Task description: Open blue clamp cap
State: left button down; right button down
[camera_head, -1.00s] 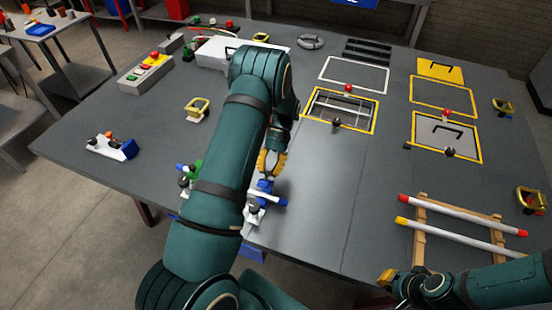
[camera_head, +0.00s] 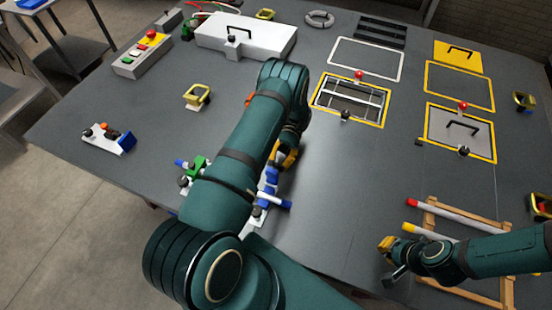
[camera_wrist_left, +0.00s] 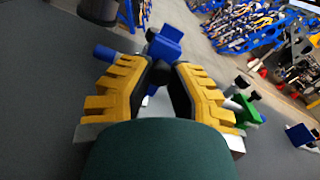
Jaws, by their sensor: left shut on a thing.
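The blue clamp (camera_head: 271,199) stands near the front edge of the grey table, with a white base and a blue bar. Its blue cap (camera_head: 268,180) rises above the bar. It also shows in the left wrist view, where the blue cap (camera_wrist_left: 165,42) appears at the fingertips. My arm partly hides the clamp. My right gripper (camera_head: 387,244) is at the lower right, near the wooden rack; its finger gap is unclear.
A green clamp (camera_head: 198,165) stands just left of the blue one, partly behind my arm. A wooden rack (camera_head: 423,215) with red- and yellow-tipped rods lies at the right. A yellow-framed opening (camera_head: 380,120) lies behind. The table between them is clear.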

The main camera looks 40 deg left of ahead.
dwell(0.4)
pick_arm(q)
jog(key=c, duration=0.8)
grip_release()
jog(key=shift+r, duration=0.1)
